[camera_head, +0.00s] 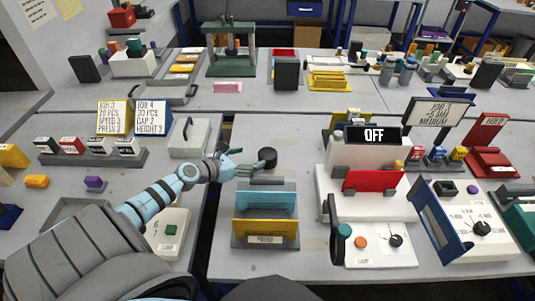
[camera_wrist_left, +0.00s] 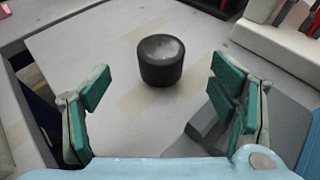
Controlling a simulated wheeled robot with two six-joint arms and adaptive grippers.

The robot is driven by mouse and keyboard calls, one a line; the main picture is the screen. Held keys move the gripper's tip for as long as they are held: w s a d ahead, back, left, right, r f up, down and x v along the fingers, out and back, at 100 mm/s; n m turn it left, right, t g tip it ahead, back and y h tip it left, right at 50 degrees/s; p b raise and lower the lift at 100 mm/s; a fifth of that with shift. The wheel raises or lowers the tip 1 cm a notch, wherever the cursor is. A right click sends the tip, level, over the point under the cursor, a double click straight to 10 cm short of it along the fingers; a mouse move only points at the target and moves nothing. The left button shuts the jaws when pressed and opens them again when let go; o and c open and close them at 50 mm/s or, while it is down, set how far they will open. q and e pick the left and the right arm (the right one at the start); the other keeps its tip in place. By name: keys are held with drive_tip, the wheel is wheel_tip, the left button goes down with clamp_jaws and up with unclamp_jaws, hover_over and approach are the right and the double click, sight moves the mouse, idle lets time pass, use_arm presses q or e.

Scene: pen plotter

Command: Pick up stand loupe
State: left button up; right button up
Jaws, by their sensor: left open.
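My right gripper is not in view.
A rack with blue and yellow plates (camera_head: 266,231) stands just in front of the loupe. A white machine with an OFF display (camera_head: 369,150) stands to the right. A grey lidded box (camera_head: 190,136) is at left, across a gap between tables. Bare table lies behind the loupe.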

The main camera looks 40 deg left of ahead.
sight(265, 155)
use_arm(q)
drive_tip(key=b+x, duration=0.1)
drive_tip(key=x, duration=0.2)
drive_tip(key=b+x, duration=0.2)
drive_tip(key=x, duration=0.1)
drive_tip(key=b+x, duration=0.2)
drive_tip(key=x, duration=0.1)
drive_tip(key=shift+s+f, duration=0.15)
drive_tip(key=shift+f, duration=0.25)
drive_tip(key=shift+w+d, duration=0.1)
drive_tip(key=shift+w, duration=0.25)
drive_tip(key=shift+w+r, duration=0.1)
drive_tip(key=c, duration=1.3)
